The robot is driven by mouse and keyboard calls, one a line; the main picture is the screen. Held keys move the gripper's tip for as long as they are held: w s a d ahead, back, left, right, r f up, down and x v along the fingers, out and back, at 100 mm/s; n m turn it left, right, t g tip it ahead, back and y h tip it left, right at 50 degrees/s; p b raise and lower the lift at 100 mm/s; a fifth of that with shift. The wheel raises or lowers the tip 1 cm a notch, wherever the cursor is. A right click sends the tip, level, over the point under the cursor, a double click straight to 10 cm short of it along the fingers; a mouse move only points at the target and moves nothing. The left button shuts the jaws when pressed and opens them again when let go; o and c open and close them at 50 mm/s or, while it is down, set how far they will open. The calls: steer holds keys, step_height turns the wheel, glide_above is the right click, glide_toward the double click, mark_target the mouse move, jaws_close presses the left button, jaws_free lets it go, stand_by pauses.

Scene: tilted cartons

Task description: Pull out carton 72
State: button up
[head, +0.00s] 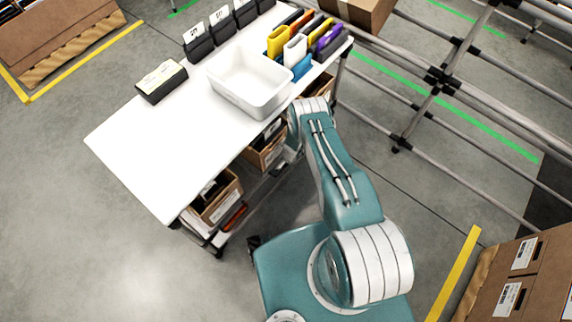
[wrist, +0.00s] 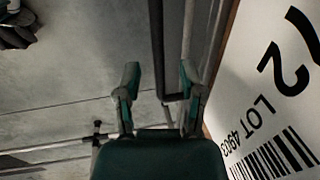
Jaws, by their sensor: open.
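In the wrist view, a carton label (wrist: 262,95) fills the right side, large and close. It shows a rotated digit 2 at the picture's edge, "LOT 4903" and a barcode; the rest of the number is cut off. A thin brown strip of the carton (wrist: 221,55) runs along the label's left edge. My gripper (wrist: 159,68) is open, with nothing between its fingers, and the label lies to the right of the right finger. In the head view, open brown cartons (head: 222,206) stand on the lower shelf under the white tabletop. My gripper is mostly hidden there beside the cart.
The white tabletop (head: 150,130) carries a white bin (head: 242,98), a dark labelled box (head: 161,82), several number cards and colourful folders. Grey rails (head: 440,85) stand at the right. A metal post (wrist: 188,35) is beyond my fingers. Large cartons (head: 525,275) stand at lower right.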

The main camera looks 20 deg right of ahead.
steer(key=shift+w+a+f, duration=0.1)
steer(key=shift+f, duration=0.8)
jaws_close()
